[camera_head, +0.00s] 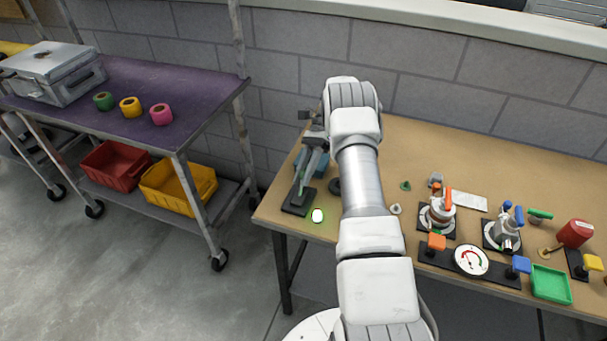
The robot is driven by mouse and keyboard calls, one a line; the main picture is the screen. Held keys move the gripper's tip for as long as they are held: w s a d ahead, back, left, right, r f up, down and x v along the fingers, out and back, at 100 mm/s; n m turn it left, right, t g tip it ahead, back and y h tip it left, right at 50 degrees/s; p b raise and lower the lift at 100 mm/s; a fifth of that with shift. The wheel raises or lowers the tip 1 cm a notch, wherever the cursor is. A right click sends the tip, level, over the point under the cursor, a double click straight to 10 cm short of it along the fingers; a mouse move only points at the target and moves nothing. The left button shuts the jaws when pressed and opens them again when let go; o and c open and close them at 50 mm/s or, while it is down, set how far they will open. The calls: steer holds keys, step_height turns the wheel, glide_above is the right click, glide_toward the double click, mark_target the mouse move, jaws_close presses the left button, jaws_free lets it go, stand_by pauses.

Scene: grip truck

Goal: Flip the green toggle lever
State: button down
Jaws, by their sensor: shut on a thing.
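A black switch base (295,208) sits near the left end of the wooden table. My gripper (303,178) reaches down over this base, its fingers close together on the toggle lever. Only a thin green sliver of the green toggle lever (302,190) shows at the fingers; the rest is hidden, so its tilt cannot be told. A round lamp (317,215) with a bright white face and green rim is just right of the base.
The tan table (400,150) holds an orange-handled valve (440,208), a blue-handled valve (505,232), a gauge (471,260), a green tray (551,284) and a red container (574,233) at right. A purple-topped cart (170,95) stands at left.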

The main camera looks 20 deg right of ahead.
steer(key=c, duration=0.6)
jaws_free()
steer(key=r, duration=0.4)
steer(key=shift+s+d+r, duration=0.35)
steer(key=shift+d+r, duration=0.05)
steer(key=s+d+r, duration=0.4)
steer(key=s+d, duration=0.1)
steer(key=s+d+r, duration=0.2)
steer(key=shift+s+d+r+p, duration=0.1)
steer(key=shift+s+d+p, duration=0.1)
steer(key=shift+s+p, duration=0.15)
